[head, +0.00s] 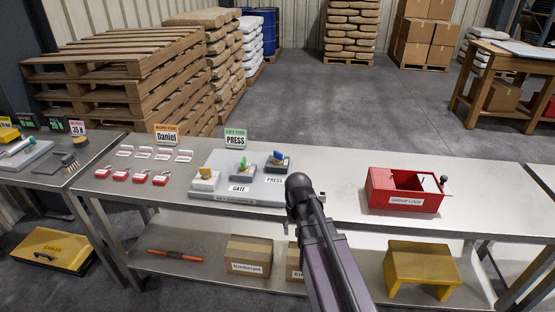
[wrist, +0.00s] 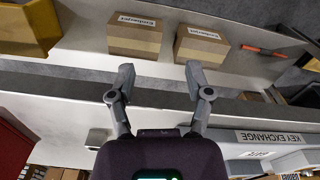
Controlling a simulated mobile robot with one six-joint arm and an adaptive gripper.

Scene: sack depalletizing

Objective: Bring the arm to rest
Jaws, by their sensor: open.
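My arm (head: 325,245) rises from the bottom of the head view and ends in a dark rounded part in front of the bench. I cannot make out the fingers there. In the wrist view my gripper (wrist: 160,76) has its two grey fingers spread well apart. Nothing is between them, only the bench edge and the lower shelf behind. The gripper appears clear of the bench items, though its exact height cannot be told.
The steel bench (head: 335,200) carries a grey key exchange board (head: 215,185), red padlocks (head: 140,177) and a red group lock box (head: 400,190). Cardboard boxes (head: 248,255) and a yellow step stool (head: 420,268) are on the lower shelf. Stacked pallets (head: 110,80) stand behind.

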